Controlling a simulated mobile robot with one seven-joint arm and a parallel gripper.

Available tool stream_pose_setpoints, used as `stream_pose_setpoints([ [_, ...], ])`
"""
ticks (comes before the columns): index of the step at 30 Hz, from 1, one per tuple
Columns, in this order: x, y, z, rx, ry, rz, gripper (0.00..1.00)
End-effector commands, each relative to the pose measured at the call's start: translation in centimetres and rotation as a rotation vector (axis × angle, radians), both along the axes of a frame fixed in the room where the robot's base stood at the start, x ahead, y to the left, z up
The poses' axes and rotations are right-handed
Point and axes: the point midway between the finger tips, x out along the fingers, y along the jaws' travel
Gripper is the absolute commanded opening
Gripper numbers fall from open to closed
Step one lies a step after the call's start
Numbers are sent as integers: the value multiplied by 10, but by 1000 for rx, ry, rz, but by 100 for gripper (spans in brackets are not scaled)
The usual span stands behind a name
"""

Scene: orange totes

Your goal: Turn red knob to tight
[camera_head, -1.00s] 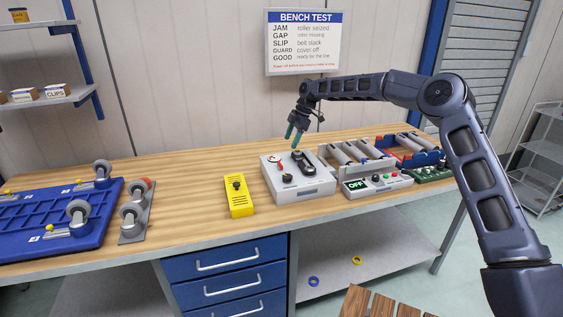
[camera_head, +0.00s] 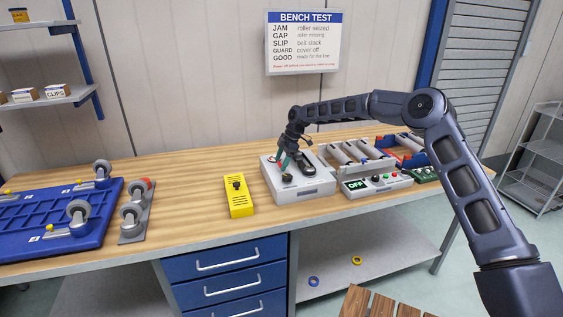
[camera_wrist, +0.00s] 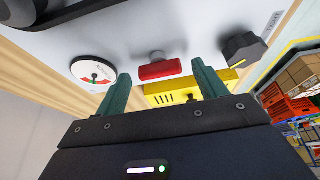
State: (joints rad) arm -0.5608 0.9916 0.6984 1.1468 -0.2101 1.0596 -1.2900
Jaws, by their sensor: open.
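The red knob (camera_wrist: 160,69) is a short bar on a grey stem on the face of the white box (camera_wrist: 205,25), which also shows on the bench in the head view (camera_head: 312,190). In the wrist view the bar lies nearly level across the picture. My gripper (camera_wrist: 160,73) is open, with one green finger on each side of the knob's bar and a gap at both sides. Whether the fingertips reach as deep as the bar is unclear. In the head view my gripper (camera_head: 283,160) points down at the box and largely hides the knob.
A round dial (camera_wrist: 93,70) with red and green marks and a black knob (camera_wrist: 243,48) flank the red knob. A yellow box (camera_head: 239,195) stands left of the white box. A roller unit (camera_head: 345,155) with an OFF display stands close on the right.

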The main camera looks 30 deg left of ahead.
Motion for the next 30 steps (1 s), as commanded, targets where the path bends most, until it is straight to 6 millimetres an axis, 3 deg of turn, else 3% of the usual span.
stream_pose_setpoints([
  [9, -1, 0, -2, 0, 0, 0, 69],
  [16, 0, 0, -1, 0, 0, 0, 26],
  [30, -1, 0, -1, 0, -1, -111, 26],
])
